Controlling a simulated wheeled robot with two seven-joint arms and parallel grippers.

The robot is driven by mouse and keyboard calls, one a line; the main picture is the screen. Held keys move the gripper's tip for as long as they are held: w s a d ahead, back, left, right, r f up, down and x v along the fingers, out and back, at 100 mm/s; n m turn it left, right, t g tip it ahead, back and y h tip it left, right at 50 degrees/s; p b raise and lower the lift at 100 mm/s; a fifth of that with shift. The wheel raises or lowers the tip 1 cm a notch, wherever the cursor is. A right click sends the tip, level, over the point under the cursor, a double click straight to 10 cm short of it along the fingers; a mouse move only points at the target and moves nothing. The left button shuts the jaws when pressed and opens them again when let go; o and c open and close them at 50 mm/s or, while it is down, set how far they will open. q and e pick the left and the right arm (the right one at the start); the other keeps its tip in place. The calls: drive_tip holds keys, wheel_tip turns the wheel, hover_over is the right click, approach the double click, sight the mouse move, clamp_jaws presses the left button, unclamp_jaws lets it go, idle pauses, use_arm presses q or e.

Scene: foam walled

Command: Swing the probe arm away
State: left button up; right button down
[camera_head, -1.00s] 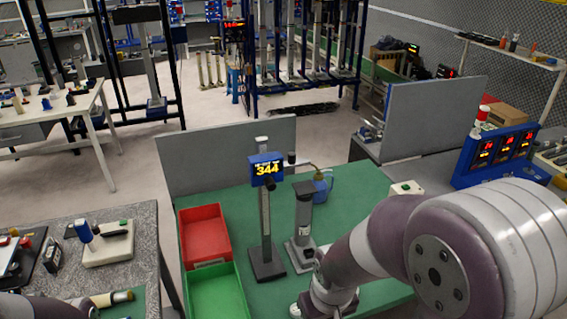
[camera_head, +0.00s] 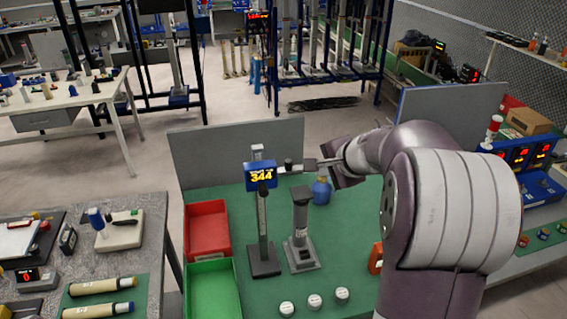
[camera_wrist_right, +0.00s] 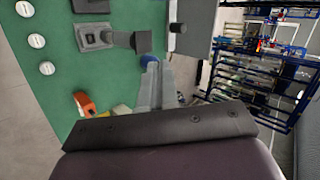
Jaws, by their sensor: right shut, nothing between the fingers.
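The measuring stand (camera_head: 263,225) has a dark base and a blue display (camera_head: 261,176) reading 344. Its short probe arm ends in a dark knob (camera_head: 288,165), to the right of the display. The knob also shows in the right wrist view (camera_wrist_right: 177,27). A grey pedestal (camera_head: 301,228) with a dark top stands just right of the stand. My right gripper (camera_head: 310,164) is shut and empty, at about knob height. Its tips are close to the knob's right side; I cannot tell whether they touch. My left gripper is not in view.
A blue jug (camera_head: 321,191) stands behind the pedestal. Red (camera_head: 208,229) and green (camera_head: 212,292) bins lie left of the stand. Several white discs, including one in front (camera_head: 315,301), lie on the green mat. A grey partition (camera_head: 237,150) closes the back.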

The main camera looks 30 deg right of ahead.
drive_tip(key=p, duration=0.4)
approach(290, 168)
drive_tip(key=x, duration=0.5)
drive_tip(key=shift+f, duration=0.25)
drive_tip(key=shift+w+f, duration=0.15)
drive_tip(key=shift+w, duration=0.2)
drive_tip(key=shift+b, duration=0.3)
